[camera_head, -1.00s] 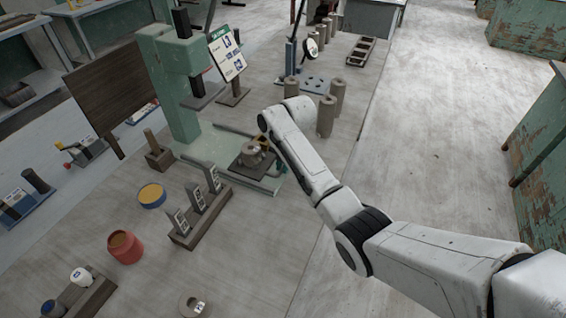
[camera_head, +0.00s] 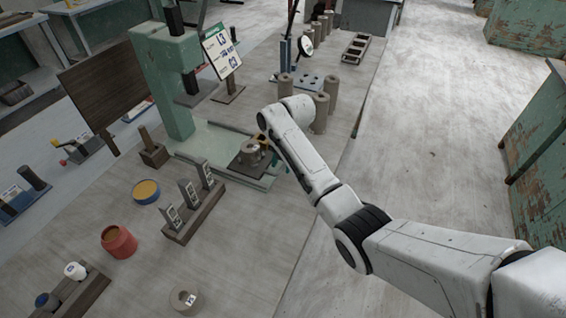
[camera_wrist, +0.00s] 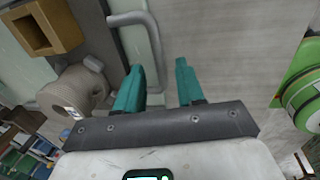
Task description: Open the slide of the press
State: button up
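The green press (camera_head: 172,85) stands left of my arm in the head view. Its pale green bed (camera_head: 212,147) reaches toward my arm. A dark slide plate (camera_head: 243,166) at the bed's near end carries a grey clay cylinder (camera_head: 250,153). The cylinder also shows in the wrist view (camera_wrist: 80,88), beside a brown hollow block (camera_wrist: 45,25). A bent grey bar handle (camera_wrist: 152,45) runs down to between the teal fingers of my gripper (camera_wrist: 158,84). The fingers are apart; contact with the bar cannot be told. In the head view my arm hides the gripper.
A rack of upright tools (camera_head: 193,205), a yellow-topped tin (camera_head: 146,191) and a red pot (camera_head: 118,241) stand nearer on the table. Grey cylinders (camera_head: 321,110) stand behind my arm. A green round object (camera_wrist: 303,100) is at the wrist view's right.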

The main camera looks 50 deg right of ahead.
notch_tip(320, 180, up, 11)
jog(key=s, duration=0.1)
jog(key=shift+s+d+f+b, duration=0.2)
jog(key=shift+s+d+b, duration=0.15)
jog(key=shift+s+b, duration=0.1)
dwell(0.5)
